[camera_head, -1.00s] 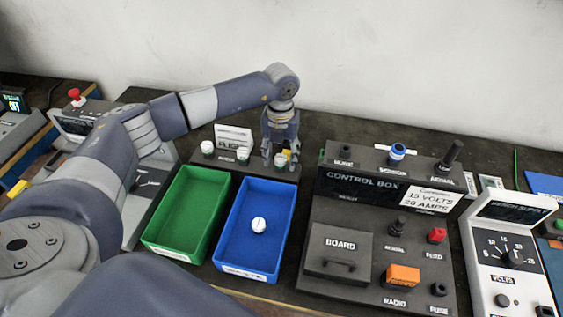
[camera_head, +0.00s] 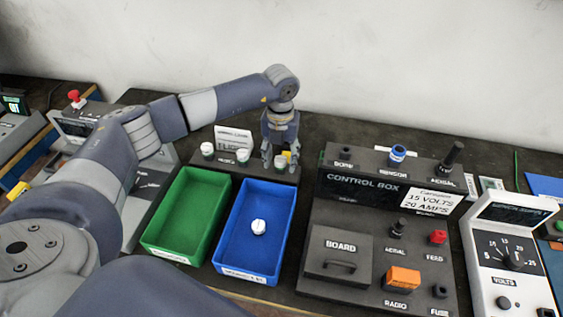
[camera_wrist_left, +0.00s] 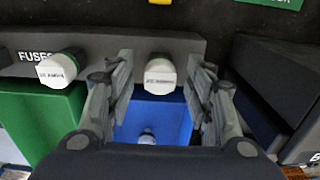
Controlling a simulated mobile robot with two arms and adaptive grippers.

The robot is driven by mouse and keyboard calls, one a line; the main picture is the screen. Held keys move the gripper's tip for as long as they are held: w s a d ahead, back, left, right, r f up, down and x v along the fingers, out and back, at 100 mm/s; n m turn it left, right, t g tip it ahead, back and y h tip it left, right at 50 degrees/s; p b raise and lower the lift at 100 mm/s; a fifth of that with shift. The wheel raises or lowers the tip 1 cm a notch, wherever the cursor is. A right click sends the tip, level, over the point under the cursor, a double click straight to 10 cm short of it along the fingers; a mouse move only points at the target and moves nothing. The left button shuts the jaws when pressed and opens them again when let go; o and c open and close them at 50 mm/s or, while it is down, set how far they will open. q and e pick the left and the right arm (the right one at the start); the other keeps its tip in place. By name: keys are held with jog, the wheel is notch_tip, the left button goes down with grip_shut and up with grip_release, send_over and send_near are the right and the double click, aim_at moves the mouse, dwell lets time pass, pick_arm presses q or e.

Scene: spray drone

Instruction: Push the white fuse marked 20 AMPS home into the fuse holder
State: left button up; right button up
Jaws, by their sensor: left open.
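White fuses stand in the dark fuse rack (camera_head: 225,164) behind the trays. My left gripper (camera_head: 280,160) points down at the rack's right end, open, with its fingers on either side of the rightmost white fuse (camera_head: 281,161). In the left wrist view this fuse (camera_wrist_left: 160,73) shows between the fingers of my left gripper (camera_wrist_left: 160,88), with its marking too blurred to read. Another white fuse (camera_wrist_left: 57,68) is to its left, its marking also unclear. The fuse holder (camera_head: 440,291), labelled FUSE, is at the control box's front right and looks empty. My right gripper is not seen.
A white fuse (camera_head: 258,227) lies in the blue tray (camera_head: 232,257). The green tray (camera_head: 160,240) is empty. The control box (camera_head: 345,212) stands to the right, with upright plugs and a card reading 15 VOLTS 20 AMPS. A bench supply (camera_head: 500,265) stands beyond it.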

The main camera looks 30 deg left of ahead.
aim_at(281, 159)
pick_arm(q)
grip_shut()
jog(key=shift+r, duration=0.1)
jog(key=shift+r+p, duration=1.85)
jog(key=shift+r, duration=1.05)
